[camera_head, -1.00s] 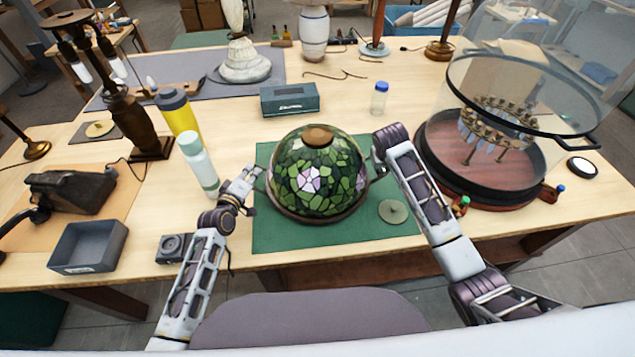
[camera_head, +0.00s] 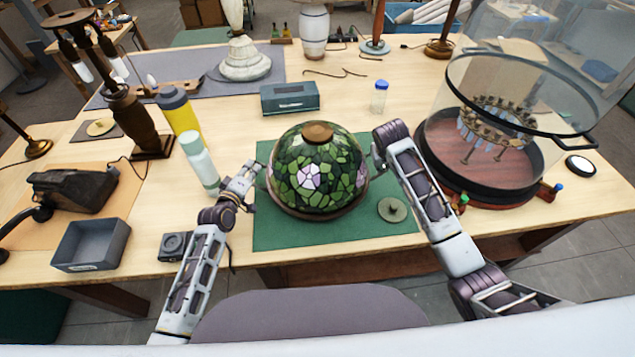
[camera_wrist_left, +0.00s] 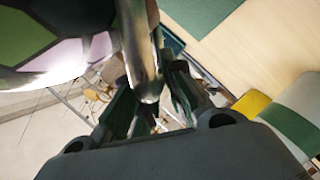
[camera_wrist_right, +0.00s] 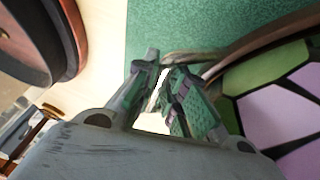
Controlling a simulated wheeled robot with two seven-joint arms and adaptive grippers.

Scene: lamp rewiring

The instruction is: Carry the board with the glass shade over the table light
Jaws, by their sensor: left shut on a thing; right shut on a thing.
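The green leaded-glass shade (camera_head: 318,178), with pale lilac pieces and a brown cap, sits dome up over the green mat. A dark brown rim shows beneath it. I cannot tell the board apart from this rim. My left gripper (camera_head: 257,170) is at the rim's left side, shut on a shiny curved metal edge or handle (camera_wrist_left: 140,50). My right gripper (camera_head: 377,158) is at the right side, shut on a thin brownish handle or edge (camera_wrist_right: 185,60). Any gap between shade and mat is unclear. I cannot tell which lamp is the table light.
A glass-covered round stand (camera_head: 480,150) is close on the right of my right arm. A white bottle (camera_head: 200,160) and yellow bottle (camera_head: 178,110) stand left. A metal disc (camera_head: 392,209) lies on the green mat (camera_head: 300,238). A dark lamp (camera_head: 135,120) stands far left.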

